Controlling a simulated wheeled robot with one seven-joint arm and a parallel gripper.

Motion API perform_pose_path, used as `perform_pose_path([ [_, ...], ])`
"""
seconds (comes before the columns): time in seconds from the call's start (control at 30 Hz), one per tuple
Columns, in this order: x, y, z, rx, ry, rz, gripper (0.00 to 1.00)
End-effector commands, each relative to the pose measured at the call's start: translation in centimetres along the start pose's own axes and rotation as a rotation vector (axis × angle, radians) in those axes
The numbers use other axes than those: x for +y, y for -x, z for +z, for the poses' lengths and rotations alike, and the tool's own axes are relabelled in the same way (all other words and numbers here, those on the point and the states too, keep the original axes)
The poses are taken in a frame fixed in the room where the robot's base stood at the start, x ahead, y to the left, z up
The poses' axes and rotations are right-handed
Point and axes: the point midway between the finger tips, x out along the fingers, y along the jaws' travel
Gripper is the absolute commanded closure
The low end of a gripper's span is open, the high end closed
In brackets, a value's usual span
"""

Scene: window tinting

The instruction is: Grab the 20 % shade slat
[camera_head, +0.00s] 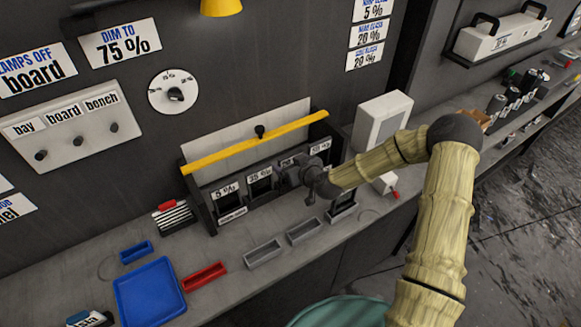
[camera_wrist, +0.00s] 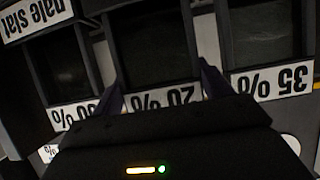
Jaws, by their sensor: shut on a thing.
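The 20 % shade slat (camera_wrist: 155,45) is a dark pane with a white "20 %" label, upside down in the wrist view. My gripper (camera_wrist: 164,88) has one finger on each side of this slat and is shut on it. In the head view my gripper (camera_head: 306,180) is at the front of the slat rack (camera_head: 205,208) and hides most of the 20 % slot. The 35 % slat (camera_wrist: 262,45) is beside it on the right in the wrist view, and another dark slat (camera_wrist: 55,65) with a partly hidden label is on the left.
A yellow bar (camera_head: 230,151) spans the rack above the slats. Grey trays (camera_head: 263,254), a red tray (camera_head: 205,276) and a blue tray (camera_head: 150,293) lie on the bench. A white box (camera_head: 378,122) stands right of the rack.

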Motion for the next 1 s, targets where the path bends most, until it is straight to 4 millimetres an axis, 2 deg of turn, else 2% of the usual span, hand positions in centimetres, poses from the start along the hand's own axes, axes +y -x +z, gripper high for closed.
perform_pose_path([
  [0.27,0.0,0.7,-1.7,0.003,0.005,0.001,0.45],
  [0.73,0.1,3.7,-7.8,0.003,0.004,0.002,0.45],
  [1.0,0.0,4.3,-9.0,0.0,0.0,0.0,0.45],
])
